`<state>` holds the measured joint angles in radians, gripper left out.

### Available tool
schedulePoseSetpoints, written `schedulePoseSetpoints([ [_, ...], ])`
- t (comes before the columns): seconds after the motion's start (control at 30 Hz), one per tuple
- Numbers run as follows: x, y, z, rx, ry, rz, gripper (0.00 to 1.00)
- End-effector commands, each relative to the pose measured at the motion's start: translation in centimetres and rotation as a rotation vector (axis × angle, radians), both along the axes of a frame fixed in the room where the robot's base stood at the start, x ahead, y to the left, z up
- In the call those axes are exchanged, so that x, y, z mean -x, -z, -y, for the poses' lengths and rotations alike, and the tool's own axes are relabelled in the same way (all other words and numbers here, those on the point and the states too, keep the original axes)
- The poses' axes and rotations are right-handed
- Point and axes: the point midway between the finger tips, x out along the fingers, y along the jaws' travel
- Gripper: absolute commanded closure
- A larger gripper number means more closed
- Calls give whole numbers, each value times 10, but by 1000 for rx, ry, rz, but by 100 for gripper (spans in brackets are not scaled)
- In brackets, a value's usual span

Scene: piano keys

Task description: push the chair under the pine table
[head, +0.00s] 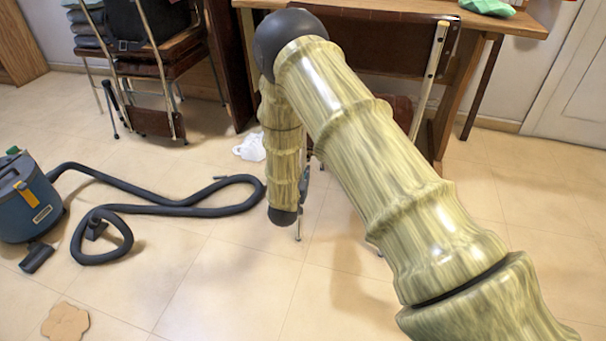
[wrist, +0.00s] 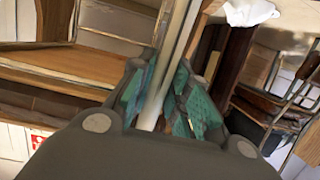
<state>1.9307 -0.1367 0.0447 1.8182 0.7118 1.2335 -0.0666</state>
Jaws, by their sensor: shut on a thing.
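The chair has a brown backrest (head: 385,48) and a pale metal frame; it stands at the pine table (head: 515,22), and my arm hides much of its seat and legs. In the wrist view my gripper (wrist: 162,92) has teal finger pads closed around a pale metal tube of the chair (wrist: 178,40). In the head view my gripper (head: 304,185) shows only as a sliver behind the arm, low beside the chair's left side. How far the seat reaches under the tabletop is hidden.
A blue vacuum cleaner (head: 27,200) and its dark hose (head: 165,210) lie on the floor at left. A white crumpled thing (head: 250,147) lies near the table. Other stacked chairs (head: 150,60) stand back left. A brown flat piece (head: 65,322) lies front left. The right floor is clear.

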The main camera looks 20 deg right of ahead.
Motion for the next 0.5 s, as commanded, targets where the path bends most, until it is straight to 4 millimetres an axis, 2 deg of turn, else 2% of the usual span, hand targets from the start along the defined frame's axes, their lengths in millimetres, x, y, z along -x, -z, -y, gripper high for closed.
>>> schedulePoseSetpoints([
  [0.5,-19,-1,20,5,5,2,100],
])
